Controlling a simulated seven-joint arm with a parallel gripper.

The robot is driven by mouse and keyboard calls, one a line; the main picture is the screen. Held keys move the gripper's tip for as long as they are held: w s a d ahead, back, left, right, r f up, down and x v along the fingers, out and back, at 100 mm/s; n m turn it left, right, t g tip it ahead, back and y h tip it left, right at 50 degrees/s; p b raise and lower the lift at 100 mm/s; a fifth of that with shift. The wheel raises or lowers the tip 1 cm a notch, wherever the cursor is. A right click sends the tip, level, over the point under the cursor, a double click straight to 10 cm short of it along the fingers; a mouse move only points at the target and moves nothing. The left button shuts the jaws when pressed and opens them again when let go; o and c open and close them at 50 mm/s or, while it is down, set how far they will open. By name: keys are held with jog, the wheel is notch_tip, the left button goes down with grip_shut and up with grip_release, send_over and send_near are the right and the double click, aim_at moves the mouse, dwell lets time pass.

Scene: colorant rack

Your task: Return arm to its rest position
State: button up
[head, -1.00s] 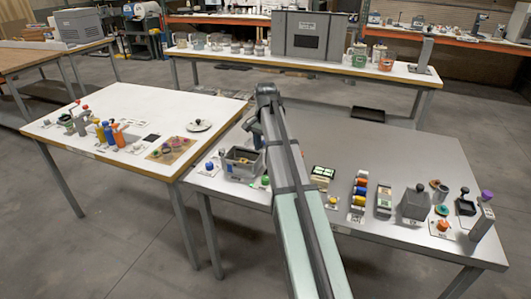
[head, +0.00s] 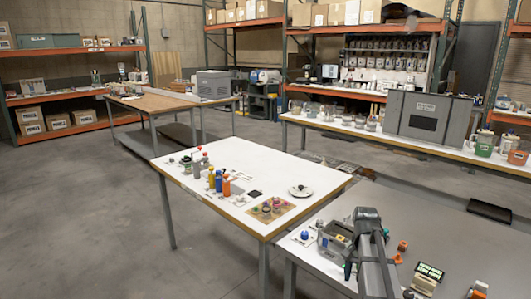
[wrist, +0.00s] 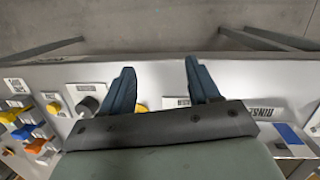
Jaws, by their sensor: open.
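My gripper (wrist: 160,78) shows in the wrist view with its two blue fingers spread apart and nothing between them. It is over the edge of a light worktop (wrist: 200,78), with grey floor beyond the edge. In the head view my arm (head: 372,250) stands up at the lower right, over the grey metal table (head: 450,235). My fingers cannot be made out in the head view.
A grey bin (head: 335,240) is close to the left of my arm. In the wrist view a black knob (wrist: 88,105) and coloured pieces (wrist: 35,130) lie left of my fingers.

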jog(key=s+a+f+n+g, duration=0.1)
jog(key=s+a+f+n, duration=0.15)
jog(key=s+f, duration=0.6)
jog(key=s+a+f+n+g, duration=0.1)
jog(key=s+a+f, duration=0.35)
jog(key=f, duration=0.65)
jog(key=s+a+f+n+g, duration=0.1)
jog(key=s+a+f, duration=0.1)
jog(key=s+f, duration=0.6)
jog(key=s+a+f+n+g, duration=0.1)
jog(key=s+a+f+n, duration=0.2)
jog(key=s+f, duration=1.2)
jog(key=s+a, duration=0.1)
jog(key=s, duration=0.3)
jog(key=shift+a+f, duration=0.15)
jog(key=shift+f, duration=0.25)
